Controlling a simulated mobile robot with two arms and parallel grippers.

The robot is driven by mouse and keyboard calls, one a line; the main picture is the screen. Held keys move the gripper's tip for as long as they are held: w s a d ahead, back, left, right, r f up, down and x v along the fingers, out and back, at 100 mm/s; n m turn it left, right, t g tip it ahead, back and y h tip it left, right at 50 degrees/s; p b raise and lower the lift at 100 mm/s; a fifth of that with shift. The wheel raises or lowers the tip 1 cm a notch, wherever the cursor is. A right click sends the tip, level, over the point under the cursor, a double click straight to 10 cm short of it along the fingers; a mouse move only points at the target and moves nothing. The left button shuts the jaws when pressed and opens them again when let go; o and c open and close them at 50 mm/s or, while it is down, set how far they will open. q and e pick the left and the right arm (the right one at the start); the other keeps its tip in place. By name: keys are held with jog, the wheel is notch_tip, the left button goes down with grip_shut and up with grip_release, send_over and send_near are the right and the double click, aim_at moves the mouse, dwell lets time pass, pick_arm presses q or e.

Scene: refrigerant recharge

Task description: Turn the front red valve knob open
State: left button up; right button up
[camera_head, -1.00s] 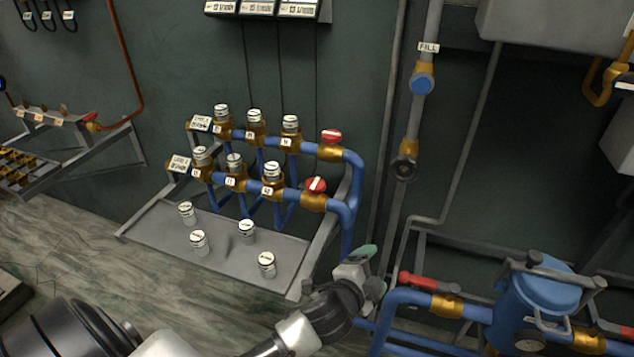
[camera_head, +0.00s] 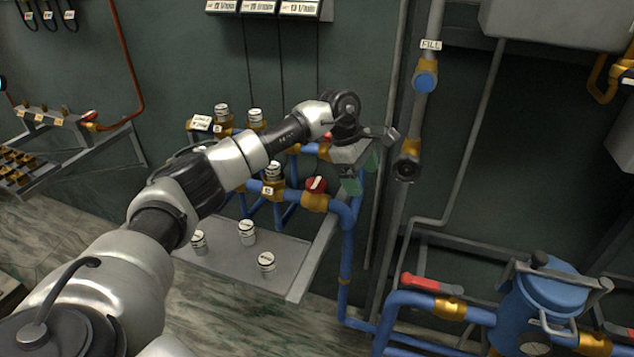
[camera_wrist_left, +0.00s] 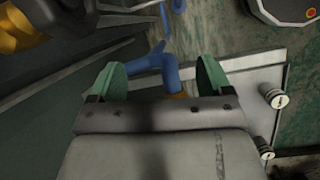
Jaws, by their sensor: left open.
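The front red valve knob (camera_head: 316,184), with a white stripe, sits on a brass fitting (camera_head: 315,202) at the right end of the lower blue pipe row. My left gripper (camera_head: 361,174) is open and empty, its green fingers pointing down just right of this knob and above it in the picture. I see no contact with the knob. In the left wrist view, blue pipe (camera_wrist_left: 154,64) shows between the spread fingers (camera_wrist_left: 161,80), and the front knob cannot be made out. My right gripper is out of view.
My left arm covers part of the manifold. White-capped valves and loose caps (camera_head: 246,230) stand around the grey tray (camera_head: 290,262). The grey fill pipe (camera_head: 412,120) rises just right of my gripper. A blue filter unit (camera_head: 545,305) stands at lower right.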

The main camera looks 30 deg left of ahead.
aim_at(317, 183)
pick_arm(q)
jog(key=s+a+r+g+y, duration=0.15)
jog(key=a+r+y, duration=0.3)
jog(key=a, duration=0.65)
jog(key=shift+h, duration=0.25)
jog(key=f, duration=0.9)
jog(key=shift+d+f+p, duration=0.15)
jog(key=shift+d+p, duration=0.05)
jog(key=shift+p, duration=0.2)
jog(key=shift+f, duration=0.3)
jog(key=shift+c, duration=0.5)
jog(key=c, duration=0.8)
